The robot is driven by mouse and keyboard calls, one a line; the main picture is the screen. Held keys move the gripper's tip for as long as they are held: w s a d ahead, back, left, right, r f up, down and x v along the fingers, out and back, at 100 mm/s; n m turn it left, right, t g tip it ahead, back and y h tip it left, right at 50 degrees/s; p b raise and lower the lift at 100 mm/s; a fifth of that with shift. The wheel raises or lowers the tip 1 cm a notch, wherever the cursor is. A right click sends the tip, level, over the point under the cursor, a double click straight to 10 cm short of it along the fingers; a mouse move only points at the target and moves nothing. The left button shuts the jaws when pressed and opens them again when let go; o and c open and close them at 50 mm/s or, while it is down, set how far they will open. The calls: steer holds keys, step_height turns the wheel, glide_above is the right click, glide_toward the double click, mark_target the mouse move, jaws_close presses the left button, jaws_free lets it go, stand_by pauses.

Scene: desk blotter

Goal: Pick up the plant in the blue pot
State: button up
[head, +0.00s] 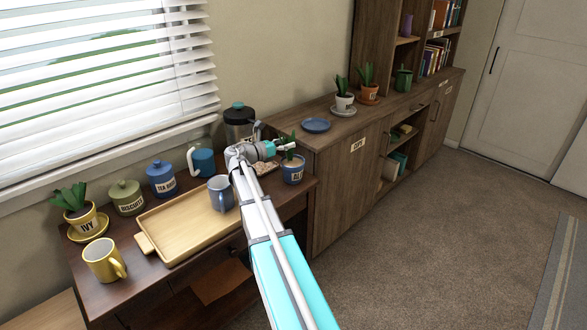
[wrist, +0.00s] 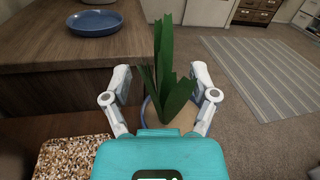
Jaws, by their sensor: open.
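The plant in the blue pot stands near the right end of the dark wooden desk; in the head view its blue pot (head: 292,170) carries a partly hidden white label. Its green leaves (wrist: 168,75) rise between the fingers in the wrist view, and part of the blue rim shows below them. My gripper (head: 284,147) is at the plant, with its tips beside the leaves above the pot. In the wrist view my gripper (wrist: 161,100) is open, one finger on each side of the plant. Whether a finger touches it I cannot tell.
A blue-grey mug (head: 221,193) stands on the wooden tray (head: 180,232) left of my arm. A speckled mat (wrist: 75,158) lies beside the pot. The higher wooden cabinet (head: 345,150) adjoins the desk, with a blue plate (head: 316,125) near its edge.

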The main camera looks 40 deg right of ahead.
mark_target(286, 133)
jaws_close()
stand_by(0.3)
steer(key=shift+r, duration=0.15)
step_height(286, 133, up, 3)
steer(key=p, duration=0.3)
steer(key=shift+r, duration=0.1)
steer(key=s+d+r+p, duration=0.1)
steer(key=s+r+p, duration=0.8)
steer(key=s, duration=0.5)
steer(key=shift+r+p, duration=0.3)
steer(key=shift+p, duration=0.2)
steer(key=shift+d, duration=0.1)
stand_by(0.3)
steer(key=shift+r, duration=0.1)
